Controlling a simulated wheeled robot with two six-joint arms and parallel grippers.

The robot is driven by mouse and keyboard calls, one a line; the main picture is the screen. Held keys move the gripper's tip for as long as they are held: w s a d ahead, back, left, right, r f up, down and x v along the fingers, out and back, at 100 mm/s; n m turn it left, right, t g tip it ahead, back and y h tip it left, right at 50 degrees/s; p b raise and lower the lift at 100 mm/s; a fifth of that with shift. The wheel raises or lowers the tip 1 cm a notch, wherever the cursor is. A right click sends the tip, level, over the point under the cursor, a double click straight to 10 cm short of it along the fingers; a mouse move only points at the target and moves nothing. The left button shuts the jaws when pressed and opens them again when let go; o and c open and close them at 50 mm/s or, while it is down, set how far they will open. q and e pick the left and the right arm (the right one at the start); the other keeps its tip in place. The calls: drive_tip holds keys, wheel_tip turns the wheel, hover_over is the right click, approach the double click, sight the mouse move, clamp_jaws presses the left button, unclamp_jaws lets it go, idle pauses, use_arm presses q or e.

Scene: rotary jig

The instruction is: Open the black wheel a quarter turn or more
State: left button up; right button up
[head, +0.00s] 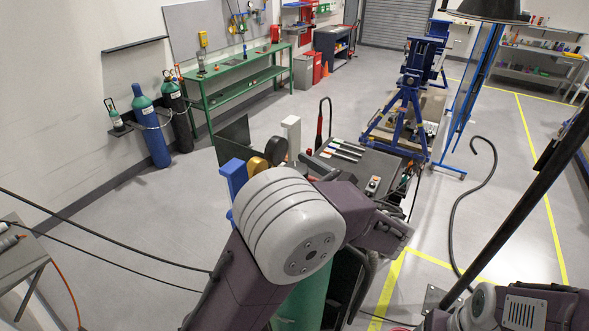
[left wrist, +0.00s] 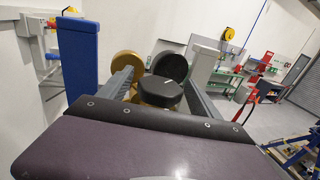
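In the left wrist view a round black piece with a white line on its face (left wrist: 163,88) sits over a gold body, between the fingers of my left gripper (left wrist: 160,76). The fingers stand wide apart, with a gap on the left side; I cannot tell whether the right finger touches it. A second black disc (left wrist: 168,63) stands behind, and a gold disc (left wrist: 127,66) to the left. I cannot tell which black piece is the wheel. In the head view a black disc (head: 276,150) and a gold disc (head: 257,165) show past my left arm, which hides the fingertips.
A blue post (head: 232,177) stands left of the discs and a white post (head: 292,137) right of them. A dark bench top (head: 365,170) with tools lies to the right. A black hose (head: 456,215) lies on the floor. My right arm shows at bottom right.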

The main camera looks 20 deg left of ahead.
sight(305, 177)
use_arm(q)
drive_tip(key=b+v, duration=0.3)
drive_tip(key=v, duration=0.6)
drive_tip(key=shift+a, duration=0.1)
